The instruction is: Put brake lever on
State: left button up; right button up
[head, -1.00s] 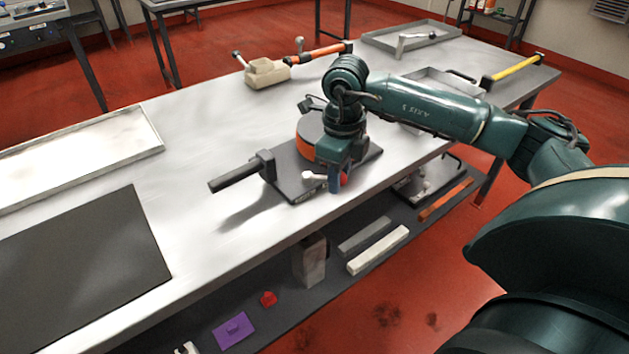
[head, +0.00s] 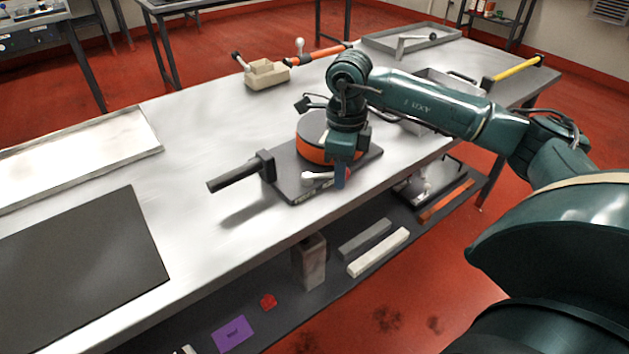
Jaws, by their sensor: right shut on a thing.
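A dark base plate (head: 290,187) lies near the front edge of the table, carrying an orange drum (head: 313,151) with a dark top. A black block with a thick black handle (head: 235,175) sticks out at its left. A pale lever with a rounded end (head: 316,175) shows at the plate's front, beside my right gripper (head: 341,178). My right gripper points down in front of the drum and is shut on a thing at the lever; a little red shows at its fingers. The fingers hide most of what they hold. My left gripper is not in view.
A beige box (head: 266,75) with levers and trays stand toward the back of the table. A black mat (head: 80,270) and a shallow tray (head: 85,150) lie at left. The lower shelf holds bars (head: 378,252) and a purple plate (head: 233,334). The table's middle is clear.

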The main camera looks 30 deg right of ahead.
jog(key=o, duration=0.9)
notch_tip(320, 180, up, 7)
jog(key=p, duration=0.5)
jog(key=shift+r, duration=0.1)
jog(key=shift+s, duration=0.1)
